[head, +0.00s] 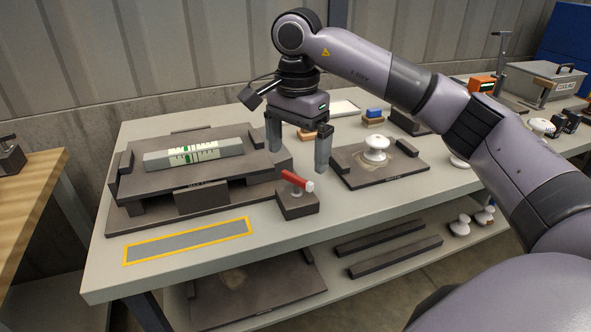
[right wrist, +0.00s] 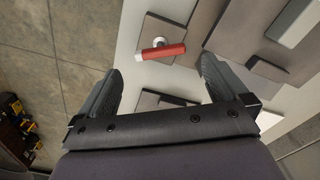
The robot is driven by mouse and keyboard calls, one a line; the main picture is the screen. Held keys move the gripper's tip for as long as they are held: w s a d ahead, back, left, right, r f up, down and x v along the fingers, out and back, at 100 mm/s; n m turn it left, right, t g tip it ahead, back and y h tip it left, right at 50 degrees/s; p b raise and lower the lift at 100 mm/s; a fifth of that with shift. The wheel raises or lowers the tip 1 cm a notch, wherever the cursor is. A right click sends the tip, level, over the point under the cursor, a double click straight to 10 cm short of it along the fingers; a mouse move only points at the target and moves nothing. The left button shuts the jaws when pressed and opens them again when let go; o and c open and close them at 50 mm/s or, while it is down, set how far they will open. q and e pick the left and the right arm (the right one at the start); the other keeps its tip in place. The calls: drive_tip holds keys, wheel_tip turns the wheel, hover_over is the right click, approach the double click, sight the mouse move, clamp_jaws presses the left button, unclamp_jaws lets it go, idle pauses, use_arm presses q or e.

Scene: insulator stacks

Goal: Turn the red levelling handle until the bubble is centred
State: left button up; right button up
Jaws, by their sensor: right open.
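The red levelling handle (head: 296,180) sits on a small dark block (head: 298,205) at the right front of the levelling platform (head: 150,188). The bubble level (head: 195,154), a pale bar with green marks, lies on top of the platform. The bubble's exact position is too small to tell. My right gripper (head: 297,158) is open and empty above and just behind the handle, apart from it. In the right wrist view the red handle (right wrist: 164,51) lies beyond the open fingers, between their lines. My left gripper is not in view.
A dark plate (head: 400,172) with a white insulator (head: 376,150) stands to the right. A yellow-edged grey strip (head: 188,240) lies at the table's front. Blue and orange pieces stand behind. A lower shelf holds dark bars (head: 380,232). A wooden table is at the left.

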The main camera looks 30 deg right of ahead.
sight(297, 177)
wheel_tip(297, 177, down, 5)
drive_tip(key=shift+r, duration=0.1)
drive_tip(key=shift+c, duration=0.3)
drive_tip(key=c, duration=1)
drive_tip(key=shift+o, duration=0.2)
